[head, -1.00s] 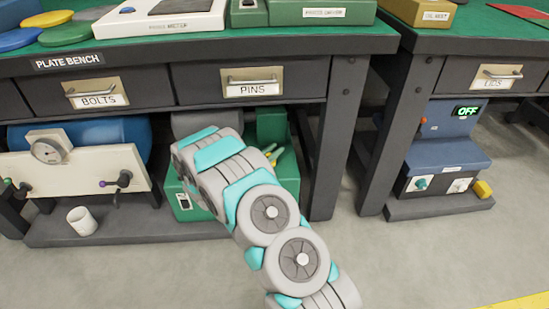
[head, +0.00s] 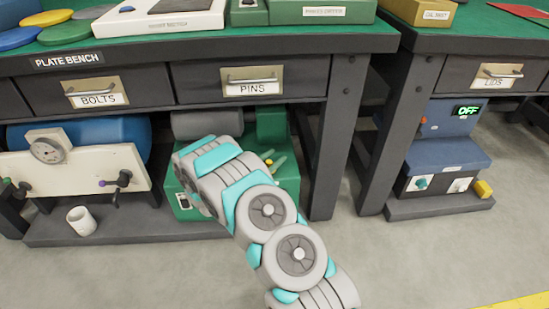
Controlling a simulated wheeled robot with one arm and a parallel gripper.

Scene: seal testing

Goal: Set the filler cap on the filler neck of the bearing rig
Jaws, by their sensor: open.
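My arm reaches from the bottom centre up toward the lower shelf of the plate bench. Its far end points away from the camera, and my gripper is hidden behind the arm links. I cannot make out a filler cap or a filler neck, and nothing in view is plainly the bearing rig.
The plate bench (head: 230,45) has BOLTS (head: 97,92) and PINS (head: 252,82) drawers, both shut. Under it are a white gauge panel (head: 95,170), a white cup (head: 81,220) and a green case (head: 288,180). A blue machine (head: 447,155) reading OFF stands right. The foreground floor is clear.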

